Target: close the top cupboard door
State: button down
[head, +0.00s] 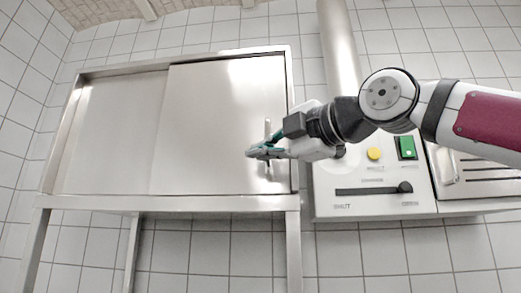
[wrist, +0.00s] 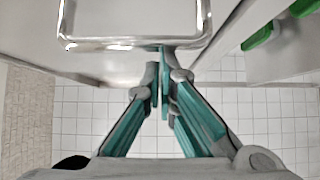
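The steel top cupboard (head: 170,204) is on the wall at left in the head view. Its right door panel (head: 210,120) covers the right half and overlaps a flat steel surface (head: 115,135) on the left. An upright bar handle (head: 267,128) is near the door's right edge; it shows as a shiny loop in the wrist view (wrist: 62,22). My gripper (head: 254,153) lies across the handle's middle in the head view. In the wrist view its fingertips (wrist: 159,78) are together at the handle's bar, with nothing visible between them. Whether they touch the bar is unclear.
A white control panel (head: 335,205) with a yellow knob (head: 374,153), a green switch (head: 407,147) and a slider is right of the cupboard, below my arm. A vertical pipe (head: 341,45) runs above it. Tiled wall shows below the cupboard between its legs.

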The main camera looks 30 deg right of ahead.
jog(key=shift+d, duration=0.2)
jog(key=w+a+b, duration=0.1)
jog(key=w+a, duration=0.1)
jog(key=a, duration=0.2)
jog(key=b+v, duration=0.1)
jog(key=v, duration=0.9)
jog(key=shift+s, duration=0.1)
jog(key=w+a+f+m+g+h, duration=0.1)
jog(key=a+f+m+g, duration=0.15)
jog(key=f, duration=0.55)
jog(key=w+a+f+m+g+h, duration=0.1)
jog(key=w+a+f+m, duration=0.15)
jog(key=f, duration=0.55)
jog(key=s+f+m+g, duration=0.2)
jog(key=f+m, duration=0.3)
jog(key=f, duration=0.6)
jog(key=s+f+m+g+h, duration=0.1)
jog(key=f+m, duration=0.4)
jog(key=f, duration=0.6)
jog(key=s+f+m+g, duration=0.4)
jog(key=f+m+g, duration=0.1)
jog(key=f, duration=0.6)
jog(key=shift+d+f+g+h, duration=0.25)
jog(key=shift+f+g+h, duration=0.1)
jog(key=shift+h, duration=0.05)
